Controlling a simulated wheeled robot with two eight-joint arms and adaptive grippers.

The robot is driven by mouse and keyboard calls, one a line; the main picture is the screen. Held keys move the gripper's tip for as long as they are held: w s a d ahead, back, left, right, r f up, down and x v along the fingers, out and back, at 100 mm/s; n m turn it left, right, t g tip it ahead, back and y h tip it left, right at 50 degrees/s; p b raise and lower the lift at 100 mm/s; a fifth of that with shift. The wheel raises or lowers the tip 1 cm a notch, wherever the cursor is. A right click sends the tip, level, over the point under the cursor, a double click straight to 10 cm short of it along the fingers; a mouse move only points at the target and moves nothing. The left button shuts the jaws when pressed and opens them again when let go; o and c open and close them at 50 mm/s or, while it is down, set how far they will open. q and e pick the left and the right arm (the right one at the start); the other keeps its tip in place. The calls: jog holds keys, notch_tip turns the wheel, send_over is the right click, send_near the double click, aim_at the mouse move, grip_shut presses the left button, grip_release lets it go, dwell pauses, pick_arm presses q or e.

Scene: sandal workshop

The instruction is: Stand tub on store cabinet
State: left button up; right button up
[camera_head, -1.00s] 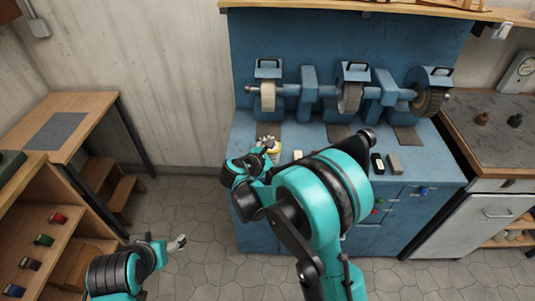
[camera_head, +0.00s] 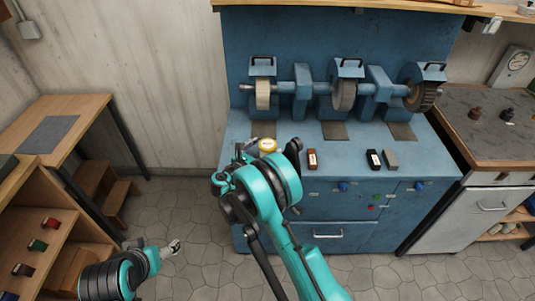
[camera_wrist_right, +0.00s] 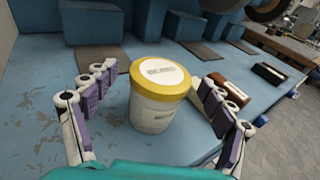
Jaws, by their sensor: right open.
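The tub is white with a yellow lid and a label on top. It stands upright on the blue grinding bench, and its lid (camera_head: 267,145) shows just past my right gripper in the head view. In the right wrist view the tub (camera_wrist_right: 158,100) stands between the fingers of my right gripper (camera_wrist_right: 155,75). Those fingers are open, with a gap on each side of the tub. My left gripper (camera_head: 173,247) is low over the floor at the left, small in view. I cannot tell for certain which furniture is the store cabinet.
The blue bench (camera_head: 240,126) carries grinding wheels behind the tub. A grey-topped cabinet (camera_head: 480,135) stands at right, a wooden shelf unit (camera_head: 62,215) at left.

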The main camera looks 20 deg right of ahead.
jog(key=shift+x, duration=0.85)
jog(key=shift+s, duration=0.1)
jog(key=shift+c, duration=0.6)
jog(key=c, duration=1.3)
